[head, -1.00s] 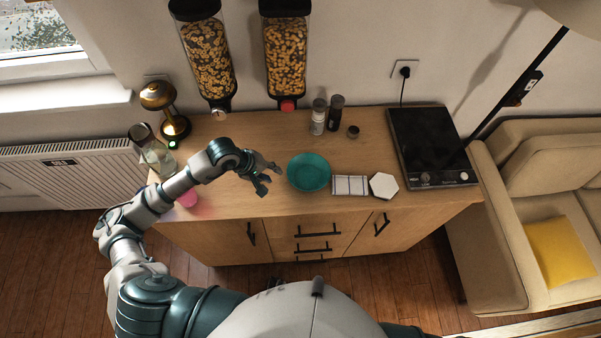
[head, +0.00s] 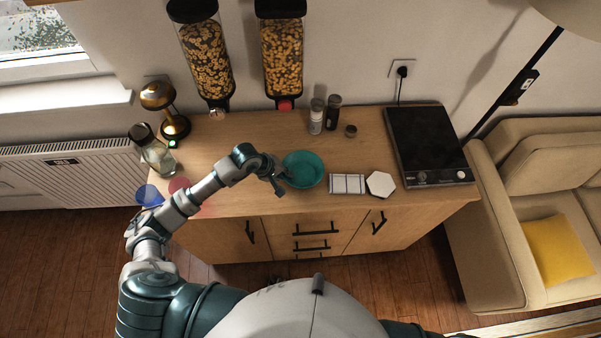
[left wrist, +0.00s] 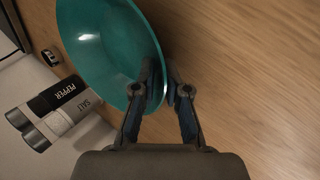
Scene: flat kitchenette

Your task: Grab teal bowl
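The teal bowl (head: 307,166) sits on the wooden counter, right of my left gripper (head: 281,181) in the head view. In the left wrist view the bowl (left wrist: 95,45) fills the upper left. My left gripper (left wrist: 161,78) has its fingers drawn close together at the bowl's rim, one over the inner side and one outside. They look shut on the rim, though the contact is partly hidden. The bowl still appears to rest on the counter. My right gripper is out of view.
A striped cloth (head: 347,184) and a white hexagonal coaster (head: 380,184) lie right of the bowl. Salt (head: 316,116) and pepper (head: 333,112) shakers stand behind it. A black cooktop (head: 428,145) is at the right. A glass jar (head: 153,150) and lamp (head: 167,108) stand left.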

